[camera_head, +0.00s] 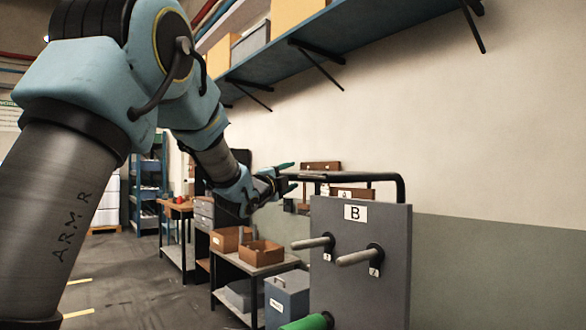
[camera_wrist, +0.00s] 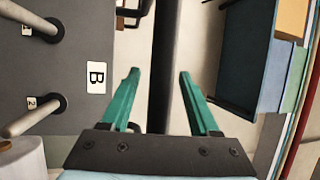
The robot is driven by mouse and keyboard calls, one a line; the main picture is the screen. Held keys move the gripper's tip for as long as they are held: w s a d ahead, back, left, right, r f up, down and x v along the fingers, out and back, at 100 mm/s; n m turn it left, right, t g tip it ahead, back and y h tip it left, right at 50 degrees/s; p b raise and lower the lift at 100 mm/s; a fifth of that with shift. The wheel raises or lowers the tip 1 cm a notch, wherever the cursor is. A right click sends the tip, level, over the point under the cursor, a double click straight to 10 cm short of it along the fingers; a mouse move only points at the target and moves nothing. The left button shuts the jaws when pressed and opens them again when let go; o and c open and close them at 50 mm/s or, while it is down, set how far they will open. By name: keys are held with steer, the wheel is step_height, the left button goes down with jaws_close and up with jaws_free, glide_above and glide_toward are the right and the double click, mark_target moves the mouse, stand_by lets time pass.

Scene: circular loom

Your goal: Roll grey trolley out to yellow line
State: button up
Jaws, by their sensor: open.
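The grey trolley (camera_head: 360,270) stands at the right in the head view, an upright panel labelled B with two pegs. A black rail (camera_head: 370,177) runs along its top and bends down at the right. The panel also shows at the left in the wrist view (camera_wrist: 75,85). My gripper (camera_head: 288,180) is open by the rail's left end. In the wrist view a dark bar (camera_wrist: 166,50), apparently this rail, passes between my open fingers (camera_wrist: 160,74); contact cannot be told. Yellow line pieces (camera_head: 78,281) lie on the floor at lower left. The trolley's base is out of view.
A green roll (camera_head: 305,322) shows at the panel's foot. A blue wall shelf (camera_head: 340,35) hangs above. The floor at left is largely clear.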

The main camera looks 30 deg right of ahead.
steer(key=shift+p+x, duration=0.3)
steer(key=shift+x, duration=0.95)
jaws_close()
steer(key=shift+f, duration=0.2)
stand_by(0.3)
